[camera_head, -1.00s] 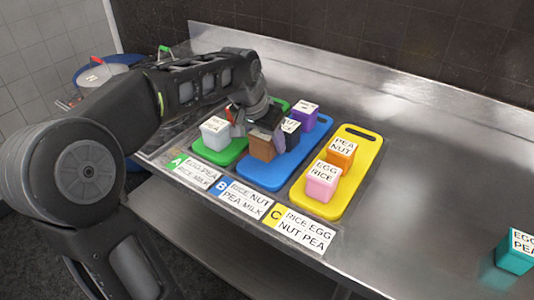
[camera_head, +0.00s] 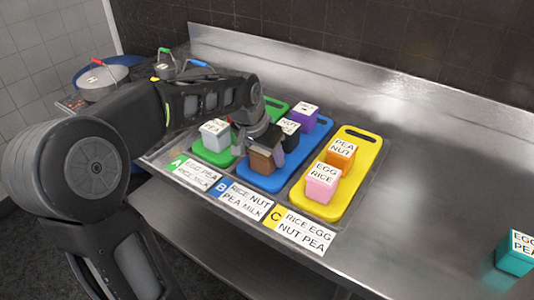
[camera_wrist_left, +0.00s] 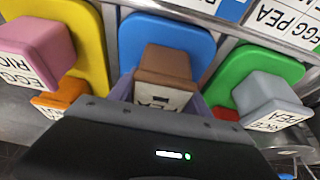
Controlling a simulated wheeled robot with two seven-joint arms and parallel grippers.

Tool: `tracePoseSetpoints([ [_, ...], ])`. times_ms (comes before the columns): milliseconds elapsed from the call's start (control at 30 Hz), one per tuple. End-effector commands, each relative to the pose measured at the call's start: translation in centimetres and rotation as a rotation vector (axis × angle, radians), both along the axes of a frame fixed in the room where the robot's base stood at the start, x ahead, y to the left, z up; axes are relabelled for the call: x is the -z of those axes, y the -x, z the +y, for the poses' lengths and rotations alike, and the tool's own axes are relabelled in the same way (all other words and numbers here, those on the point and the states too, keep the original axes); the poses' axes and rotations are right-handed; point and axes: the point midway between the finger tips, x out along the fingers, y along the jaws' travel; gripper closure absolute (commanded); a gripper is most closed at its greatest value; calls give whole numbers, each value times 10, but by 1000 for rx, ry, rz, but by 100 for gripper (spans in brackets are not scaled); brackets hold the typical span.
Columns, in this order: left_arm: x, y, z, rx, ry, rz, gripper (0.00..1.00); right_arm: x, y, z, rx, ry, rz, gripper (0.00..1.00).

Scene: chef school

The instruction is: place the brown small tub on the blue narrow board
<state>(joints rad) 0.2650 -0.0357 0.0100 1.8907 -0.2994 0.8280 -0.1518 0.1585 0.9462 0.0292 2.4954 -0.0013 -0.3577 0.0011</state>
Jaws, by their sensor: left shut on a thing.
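The brown small tub (camera_head: 262,162) is held over the near part of the blue narrow board (camera_head: 261,182). In the wrist view the tub (camera_wrist_left: 166,64) shows its brown side and part of a white label in front of the blue board (camera_wrist_left: 137,36). My left gripper (camera_head: 268,143) is shut on the tub from above. I cannot tell whether the tub's base touches the board. A black tub (camera_head: 289,135) and a purple tub (camera_head: 304,121) stand behind it on the blue board. My right gripper is not in view.
A grey tub (camera_head: 214,134) stands on the green board (camera_head: 228,154) to the left. Pink (camera_head: 321,184) and orange (camera_head: 341,153) tubs stand on the yellow board (camera_head: 367,150). A teal tub (camera_head: 516,256) stands far right. Label cards line the front edge.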

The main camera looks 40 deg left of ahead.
Motion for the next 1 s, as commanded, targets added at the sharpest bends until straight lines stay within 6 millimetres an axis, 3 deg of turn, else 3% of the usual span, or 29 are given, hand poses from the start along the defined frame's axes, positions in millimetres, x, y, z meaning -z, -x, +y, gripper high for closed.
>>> tracePoseSetpoints([
  [33,3,0,0,0,0,-1,94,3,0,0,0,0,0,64],
  [67,3,0,0,0,0,0,43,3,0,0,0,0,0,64],
  [300,2,0,0,0,0,0,23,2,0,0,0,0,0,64],
  [733,-6,2,0,0,-1,-2,22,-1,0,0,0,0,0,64],
  [1000,-49,18,0,1,-1,-6,22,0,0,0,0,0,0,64],
])
